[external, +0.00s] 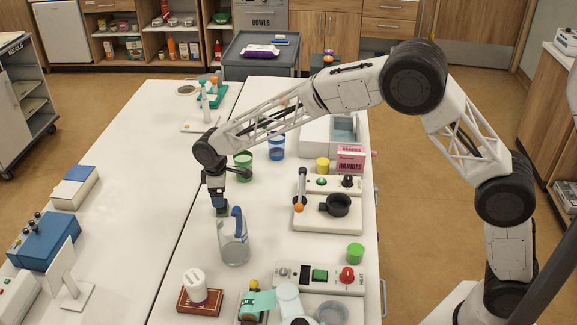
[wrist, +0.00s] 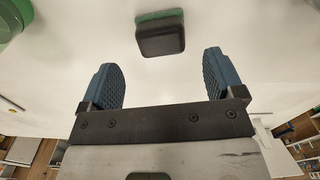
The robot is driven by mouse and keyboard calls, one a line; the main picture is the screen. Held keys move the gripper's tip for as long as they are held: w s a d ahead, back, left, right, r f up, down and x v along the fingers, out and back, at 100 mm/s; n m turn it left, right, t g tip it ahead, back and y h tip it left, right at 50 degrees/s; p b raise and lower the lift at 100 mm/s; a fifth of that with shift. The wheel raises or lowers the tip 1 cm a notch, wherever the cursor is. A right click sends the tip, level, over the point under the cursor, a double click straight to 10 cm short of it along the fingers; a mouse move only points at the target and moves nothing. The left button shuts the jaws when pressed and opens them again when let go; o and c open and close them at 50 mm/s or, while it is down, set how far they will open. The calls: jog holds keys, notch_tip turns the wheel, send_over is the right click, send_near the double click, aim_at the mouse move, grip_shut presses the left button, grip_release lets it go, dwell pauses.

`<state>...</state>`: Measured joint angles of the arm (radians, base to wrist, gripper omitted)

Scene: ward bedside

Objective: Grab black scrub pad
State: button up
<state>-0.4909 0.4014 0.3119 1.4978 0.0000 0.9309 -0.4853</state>
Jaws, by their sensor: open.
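The black scrub pad (wrist: 160,38) shows at the top of the wrist view. It is a dark block with a green layer along its far edge, on the white table. My gripper (wrist: 161,72) is open, with its two blue ribbed fingers apart and nothing between them. The pad lies beyond the fingertips, roughly in line with the gap, and is not visibly touched. In the external view my gripper (external: 220,203) points down over the table beside a clear jug with a blue handle (external: 233,240). I cannot make out the pad in that view.
A green cup (external: 243,164) and a blue cup (external: 277,148) stand behind my gripper. The table's left middle is clear.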

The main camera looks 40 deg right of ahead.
jog(key=shift+f, duration=0.15)
jog(key=shift+s+d+f, duration=0.1)
jog(key=shift+f, duration=1.15)
jog(key=shift+s+f, duration=0.1)
jog(key=shift+f, duration=1.1)
jog(key=shift+c, duration=0.4)
jog(key=c, duration=0.9)
jog(key=shift+r, duration=5.05)
